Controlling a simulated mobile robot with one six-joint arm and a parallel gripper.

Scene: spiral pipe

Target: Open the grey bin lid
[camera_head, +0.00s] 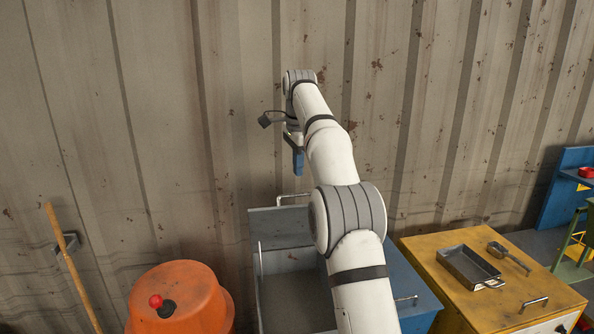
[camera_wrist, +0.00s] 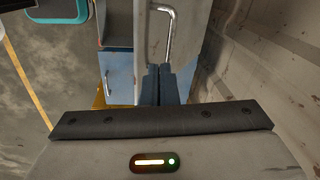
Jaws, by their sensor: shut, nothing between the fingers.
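The grey bin (camera_head: 262,295) stands below my arm in the head view, with its inside partly visible. Its grey lid (camera_head: 280,222) appears raised at the back, and a metal handle (camera_head: 290,196) shows above its top edge. In the wrist view the handle (camera_wrist: 171,35) lies on a grey panel (camera_wrist: 148,45), just beyond my fingertips. My gripper (camera_head: 298,172) is above the handle in the head view. Its blue fingers (camera_wrist: 160,72) are shut and empty in the wrist view. I cannot tell whether they touch the lid. My arm hides the right part of the bin.
A corrugated wall (camera_head: 160,130) rises close behind the lid. An orange container (camera_head: 185,300) with a red knob stands to the left, near a wooden pole (camera_head: 72,265). A blue cabinet (camera_head: 405,285) and a yellow cabinet (camera_head: 430,255) with a metal tray (camera_head: 468,266) stand right.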

